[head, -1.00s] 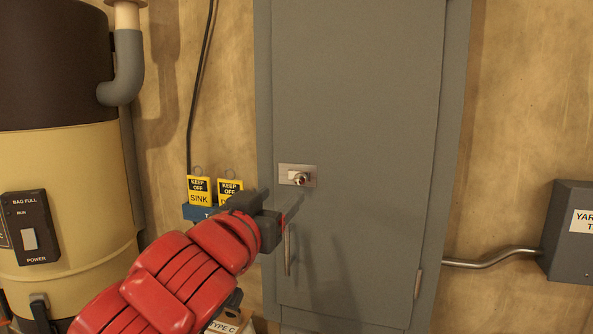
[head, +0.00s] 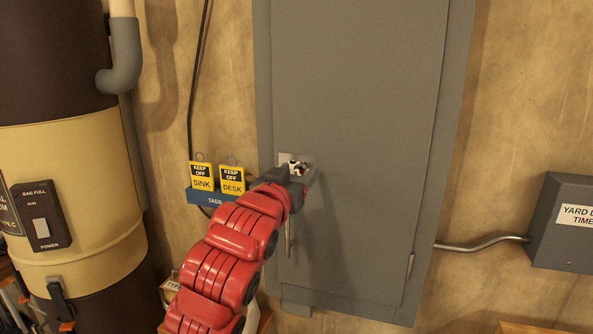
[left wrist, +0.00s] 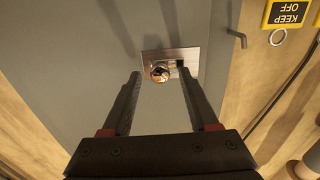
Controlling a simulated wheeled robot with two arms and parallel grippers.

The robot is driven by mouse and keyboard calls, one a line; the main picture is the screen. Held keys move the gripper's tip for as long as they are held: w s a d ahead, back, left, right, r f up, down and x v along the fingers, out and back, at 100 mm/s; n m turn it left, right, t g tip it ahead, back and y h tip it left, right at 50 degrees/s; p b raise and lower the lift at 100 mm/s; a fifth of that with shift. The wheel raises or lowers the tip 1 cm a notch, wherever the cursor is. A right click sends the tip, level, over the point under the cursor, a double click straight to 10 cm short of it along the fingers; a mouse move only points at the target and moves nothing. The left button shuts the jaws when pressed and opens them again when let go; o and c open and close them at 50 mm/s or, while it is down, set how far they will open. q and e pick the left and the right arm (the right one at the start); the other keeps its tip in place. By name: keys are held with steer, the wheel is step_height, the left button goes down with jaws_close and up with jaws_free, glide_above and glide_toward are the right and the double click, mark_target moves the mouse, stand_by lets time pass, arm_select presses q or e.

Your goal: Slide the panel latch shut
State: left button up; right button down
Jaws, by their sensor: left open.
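The panel latch is a metal plate with a shiny round knob (left wrist: 160,72) in a slot, on the grey panel door (head: 360,110). In the left wrist view the knob sits at the left of the dark slot end of its plate (left wrist: 194,57). In the head view the latch (head: 296,162) is partly hidden by my left gripper (head: 296,170). My left gripper is open, its fingers (left wrist: 157,95) pointing at the plate, one on each side of the knob. I cannot tell whether they touch it. My right gripper is not in view.
A vertical bar handle (head: 288,238) is on the door below the latch. A blue tag rack (head: 213,198) with yellow tags hangs left of the panel. A tan and brown tank (head: 85,170) stands at left, a grey box (head: 570,225) at right.

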arm_select(q)
steer(key=shift+c, duration=0.2)
jaws_close()
stand_by(0.6)
stand_by(0.5)
